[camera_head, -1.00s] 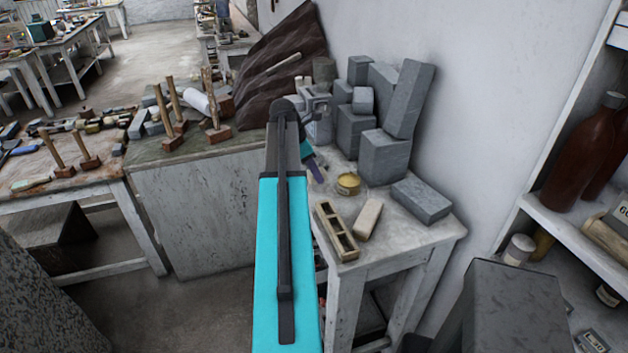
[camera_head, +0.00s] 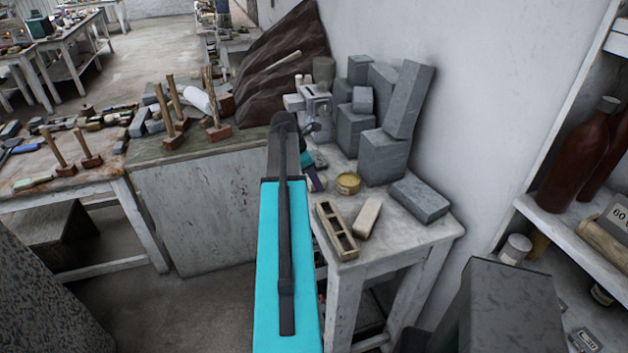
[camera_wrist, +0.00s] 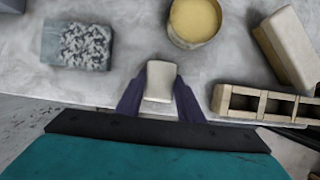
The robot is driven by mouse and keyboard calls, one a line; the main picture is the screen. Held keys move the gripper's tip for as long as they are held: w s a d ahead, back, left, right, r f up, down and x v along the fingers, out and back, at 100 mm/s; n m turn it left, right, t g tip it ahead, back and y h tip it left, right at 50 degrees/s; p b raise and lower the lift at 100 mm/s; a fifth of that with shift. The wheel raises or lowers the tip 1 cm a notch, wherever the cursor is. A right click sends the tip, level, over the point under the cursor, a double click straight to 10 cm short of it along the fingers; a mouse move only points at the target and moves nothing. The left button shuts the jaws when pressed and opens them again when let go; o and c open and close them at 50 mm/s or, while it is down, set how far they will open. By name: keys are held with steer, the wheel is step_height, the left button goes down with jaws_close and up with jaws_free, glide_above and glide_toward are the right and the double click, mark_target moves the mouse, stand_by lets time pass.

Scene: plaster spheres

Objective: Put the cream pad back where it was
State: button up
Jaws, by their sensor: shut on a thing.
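The cream pad (camera_wrist: 161,80) is a small, pale rounded block, seen in the wrist view between the two purple fingers of my gripper (camera_wrist: 160,98). The fingers are shut on its sides. The pad is over the stone tabletop (camera_wrist: 125,88), close to its front edge; I cannot tell whether it touches the top. In the head view my gripper (camera_head: 314,178) is at the left side of the small table, partly hidden by my arm.
A yellow-filled tin (camera_head: 347,183) stands right of my gripper. A slotted wooden frame (camera_head: 336,231) and a cream block (camera_head: 367,217) lie further right. A grey speckled block (camera_wrist: 76,46) lies left in the wrist view. Grey stone blocks (camera_head: 383,158) are stacked behind.

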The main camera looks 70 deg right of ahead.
steer(key=shift+f, duration=0.1)
steer(key=o, duration=1.1)
steer(key=shift+r, duration=0.25)
steer(key=shift+b+v, duration=2.4)
steer(key=shift+v, duration=3.55)
steer(key=shift+a+f, duration=0.1)
steer(key=shift+f, duration=0.05)
